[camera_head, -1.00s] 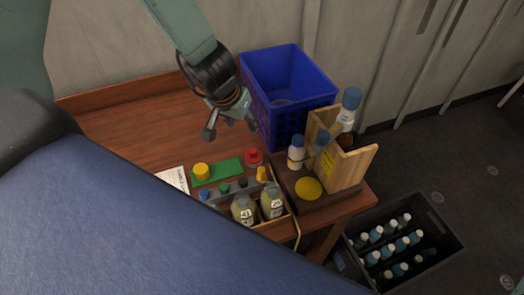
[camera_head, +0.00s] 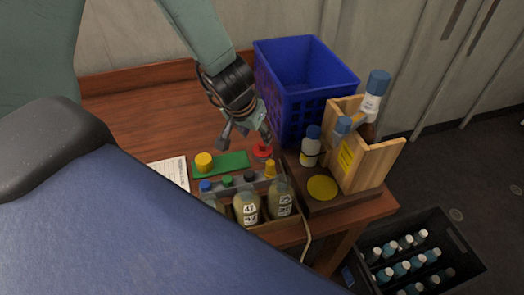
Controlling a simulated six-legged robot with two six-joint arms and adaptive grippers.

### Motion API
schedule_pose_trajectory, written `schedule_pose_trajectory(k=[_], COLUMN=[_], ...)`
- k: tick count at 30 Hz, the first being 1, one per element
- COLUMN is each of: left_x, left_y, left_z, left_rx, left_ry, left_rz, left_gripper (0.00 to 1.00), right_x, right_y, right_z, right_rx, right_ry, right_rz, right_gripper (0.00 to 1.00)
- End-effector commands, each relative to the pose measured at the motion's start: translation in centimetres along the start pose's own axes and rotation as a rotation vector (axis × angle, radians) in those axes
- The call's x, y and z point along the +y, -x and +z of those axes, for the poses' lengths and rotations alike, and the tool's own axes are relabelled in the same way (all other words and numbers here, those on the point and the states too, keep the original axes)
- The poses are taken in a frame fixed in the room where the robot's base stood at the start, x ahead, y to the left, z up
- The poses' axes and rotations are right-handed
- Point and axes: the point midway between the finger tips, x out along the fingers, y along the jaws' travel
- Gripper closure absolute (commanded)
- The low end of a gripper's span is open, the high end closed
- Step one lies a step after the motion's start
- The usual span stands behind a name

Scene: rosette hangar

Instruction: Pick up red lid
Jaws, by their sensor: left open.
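I cannot tell whether the fingers touch the lid. My right gripper is not in view.
A green mat (camera_head: 232,161) bears a yellow lid (camera_head: 204,162). A crate (camera_head: 262,222) holds bottles with coloured caps in front. A blue basket (camera_head: 318,108) stands behind right. A wooden rack (camera_head: 375,168) with bottles stands right. A black crate (camera_head: 455,235) is on the floor.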

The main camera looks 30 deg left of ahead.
Motion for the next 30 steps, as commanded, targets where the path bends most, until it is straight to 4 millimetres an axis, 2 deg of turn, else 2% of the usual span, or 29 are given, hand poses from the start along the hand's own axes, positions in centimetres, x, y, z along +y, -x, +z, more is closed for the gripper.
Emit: schedule_pose_trajectory(k=[1,10,18,27,30], left_x=[0.0,0.0,0.0,0.0,0.0], left_y=[-0.9,-2.8,-6.3,-6.6,-6.6], left_z=[0.1,-0.2,-0.4,-0.6,-0.6], left_rx=[-0.001,0.000,-0.001,0.000,0.000], left_ry=[-0.001,-0.001,-0.001,0.000,0.000], left_rz=[-0.001,-0.001,-0.001,0.000,0.000], left_gripper=[0.51,0.51,0.51,0.51,0.58], right_x=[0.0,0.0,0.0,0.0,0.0], right_y=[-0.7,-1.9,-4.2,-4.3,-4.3], right_z=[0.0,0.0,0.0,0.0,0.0], right_rx=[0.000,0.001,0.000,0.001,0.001], right_ry=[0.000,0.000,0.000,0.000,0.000], right_rz=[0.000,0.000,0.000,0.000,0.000], right_gripper=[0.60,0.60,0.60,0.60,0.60])
